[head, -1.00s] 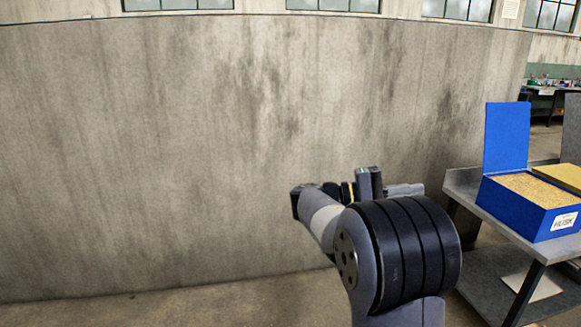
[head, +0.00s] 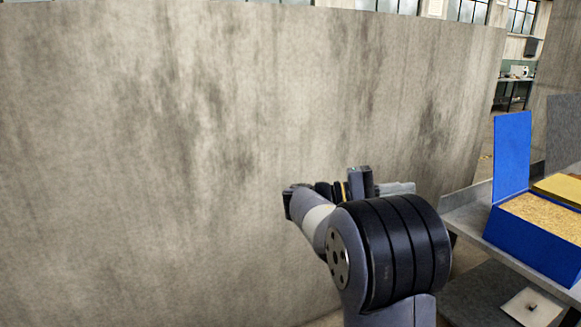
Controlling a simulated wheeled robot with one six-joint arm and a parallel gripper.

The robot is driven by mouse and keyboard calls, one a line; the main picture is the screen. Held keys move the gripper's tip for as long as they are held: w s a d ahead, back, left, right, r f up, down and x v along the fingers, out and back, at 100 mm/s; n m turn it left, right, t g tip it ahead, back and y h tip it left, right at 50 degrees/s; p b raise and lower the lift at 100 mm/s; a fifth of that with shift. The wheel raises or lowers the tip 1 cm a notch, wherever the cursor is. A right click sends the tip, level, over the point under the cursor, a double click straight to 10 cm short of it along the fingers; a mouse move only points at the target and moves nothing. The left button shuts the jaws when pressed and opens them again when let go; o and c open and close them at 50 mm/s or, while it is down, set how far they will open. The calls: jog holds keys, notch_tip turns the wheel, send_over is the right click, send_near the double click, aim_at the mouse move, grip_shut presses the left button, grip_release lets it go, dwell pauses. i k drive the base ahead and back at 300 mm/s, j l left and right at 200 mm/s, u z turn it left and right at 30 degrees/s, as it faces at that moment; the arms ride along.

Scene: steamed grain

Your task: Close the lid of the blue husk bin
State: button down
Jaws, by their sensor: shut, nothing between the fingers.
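The blue husk bin (head: 530,252) stands on a grey table at the right edge of the head view, cut off by the frame. Its blue lid (head: 512,155) is open and stands upright at the bin's left side. Tan husk (head: 545,218) fills the open top. My gripper (head: 399,188) is to the left of the bin, apart from it, beyond my thick dark arm joint. It is shut and empty. My arm hides part of it, and its fingertips are hard to make out.
The grey table (head: 464,208) has its left edge between my arm and the bin. A yellow-topped item (head: 562,188) is beside the bin at the right. A lower shelf (head: 480,300) holds a pale square piece (head: 532,308). A stained concrete wall (head: 200,150) fills the left.

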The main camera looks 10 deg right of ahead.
aim_at(512, 132)
jog(key=i+l+z, duration=0.2)
jog(key=i+z, duration=0.55)
jog(key=i+j+z, duration=0.1)
jog(key=i+z, duration=0.25)
jog(key=i, duration=0.2)
jog(key=i+l+u, duration=0.15)
jog(key=i+l, duration=0.2)
jog(key=i+l+u, duration=0.15)
jog(key=i+l, duration=0.2)
jog(key=i+l+u, duration=0.15)
jog(key=i+l, duration=0.15)
jog(key=l, duration=0.2)
jog(key=i+l+u, duration=0.15)
jog(key=l, duration=0.3)
jog(key=i, duration=0.1)
